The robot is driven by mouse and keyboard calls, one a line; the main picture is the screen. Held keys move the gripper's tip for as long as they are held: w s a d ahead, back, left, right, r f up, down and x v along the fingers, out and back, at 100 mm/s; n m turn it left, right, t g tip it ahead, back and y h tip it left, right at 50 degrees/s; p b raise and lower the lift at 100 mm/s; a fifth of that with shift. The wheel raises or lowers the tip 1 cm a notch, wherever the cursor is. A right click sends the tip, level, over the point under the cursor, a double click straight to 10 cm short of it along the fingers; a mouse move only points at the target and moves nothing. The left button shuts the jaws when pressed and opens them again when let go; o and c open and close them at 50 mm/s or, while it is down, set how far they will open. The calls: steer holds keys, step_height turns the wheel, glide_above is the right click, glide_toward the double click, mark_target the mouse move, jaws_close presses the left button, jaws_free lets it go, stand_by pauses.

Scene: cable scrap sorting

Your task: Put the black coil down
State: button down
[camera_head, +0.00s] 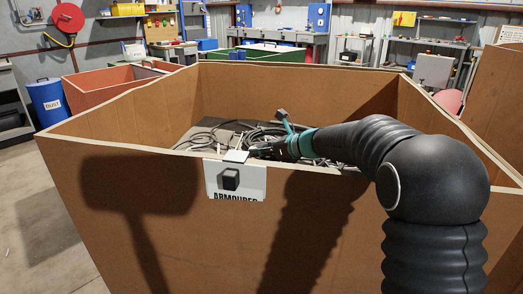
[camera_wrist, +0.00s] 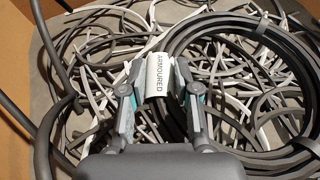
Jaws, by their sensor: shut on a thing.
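The black coil (camera_wrist: 213,28) fills the right side of the wrist view as several thick dark loops. A white tag (camera_wrist: 157,75) reading "ARMOURED" sits at its left edge. My gripper (camera_wrist: 160,80) is shut on the coil at this tag, with one finger on each side. In the head view my gripper (camera_head: 270,150) reaches down inside a large brown box (camera_head: 110,200), partly hidden behind its front wall. The coil is low in the box, over or on the scrap; I cannot tell whether it touches.
Loose grey and white cable scraps (camera_wrist: 105,50) cover the box floor under the coil. A sign (camera_head: 236,180) reading "ARMOURED" hangs on the front wall. A red bin (camera_head: 105,88) and a blue drum (camera_head: 48,102) stand to the left. The box walls surround my gripper.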

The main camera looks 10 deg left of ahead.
steer(key=shift+f, duration=0.2)
steer(key=c, duration=0.8)
jaws_free()
steer(key=shift+c, duration=0.2)
steer(key=shift+r+p, duration=0.35)
steer(key=shift+r, duration=0.25)
steer(key=v, duration=1.2)
steer(key=shift+b, duration=0.35)
steer(key=shift+s, duration=0.1)
